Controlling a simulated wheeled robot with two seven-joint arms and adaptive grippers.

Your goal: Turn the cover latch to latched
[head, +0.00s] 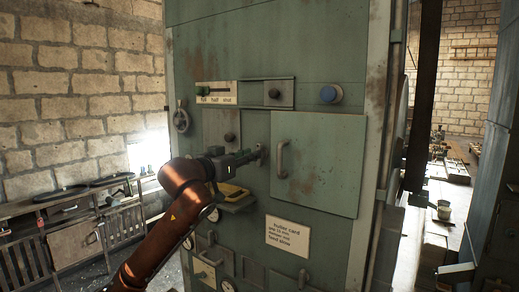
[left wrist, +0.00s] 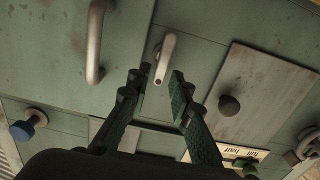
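The green cabinet's square cover (head: 318,165) sits flush against the front panel, with a pale bar handle (head: 282,160) near its left edge. The cover latch (left wrist: 165,55), a short pale metal lever, is beside the cover's edge in the left wrist view. In the head view it is mostly hidden by my gripper. My left gripper (head: 248,158) is at the latch; in the left wrist view its fingers (left wrist: 157,77) are open on either side of the lever's free end, with a gap visible on both sides. My right gripper is not in view.
A dark knob (head: 228,138) on a plate is close to my left gripper. A slider with a label (head: 216,100), a blue button (head: 330,94) and a handwheel (head: 181,118) are on the panel. A yellow-topped ledge (head: 232,194) juts out below my gripper. A paper notice (head: 287,236) hangs lower.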

